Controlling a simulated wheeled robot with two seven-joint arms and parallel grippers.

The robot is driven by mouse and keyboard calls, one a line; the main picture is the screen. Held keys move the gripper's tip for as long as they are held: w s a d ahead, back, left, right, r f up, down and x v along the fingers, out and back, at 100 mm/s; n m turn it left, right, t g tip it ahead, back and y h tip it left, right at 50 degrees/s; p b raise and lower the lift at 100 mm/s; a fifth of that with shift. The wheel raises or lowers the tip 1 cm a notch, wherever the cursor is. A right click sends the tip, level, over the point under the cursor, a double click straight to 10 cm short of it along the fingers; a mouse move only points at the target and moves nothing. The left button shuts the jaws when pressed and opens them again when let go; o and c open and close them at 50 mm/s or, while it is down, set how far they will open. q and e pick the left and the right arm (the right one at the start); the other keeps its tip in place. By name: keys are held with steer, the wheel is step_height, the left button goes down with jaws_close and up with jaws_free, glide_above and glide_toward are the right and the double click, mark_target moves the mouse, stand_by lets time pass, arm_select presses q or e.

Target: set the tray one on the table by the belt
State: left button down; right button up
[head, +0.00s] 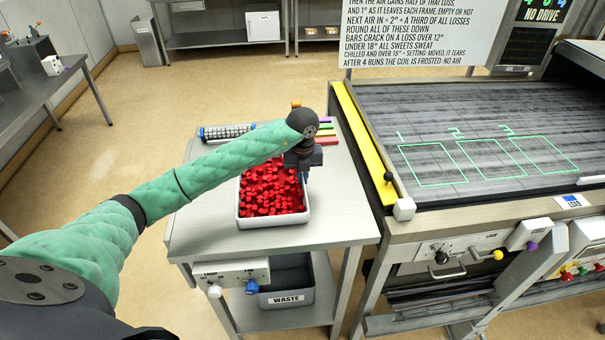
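A white tray (273,221) full of small red pieces stands on the metal side table (335,215), left of the belt (450,125). My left arm reaches across from the left, over the tray's back part. My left gripper (304,178) points down at the tray's back right corner. Its fingers are small and partly hidden, so I cannot tell whether they are open or hold the rim. The tray looks level and appears to rest on the table top. My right gripper is not in view.
Colored bars (326,133) and a dark roller-like item (226,132) lie at the table's back. A yellow strip (364,143) and a black knob (388,177) edge the belt, which has three green outlined boxes. A WASTE bin (286,298) sits below. The table's front strip is clear.

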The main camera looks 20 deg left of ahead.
arm_select(q)
steer(key=shift+f, duration=0.1)
stand_by(0.3)
steer(key=c, duration=2.1)
jaws_free()
steer(key=o, duration=0.5)
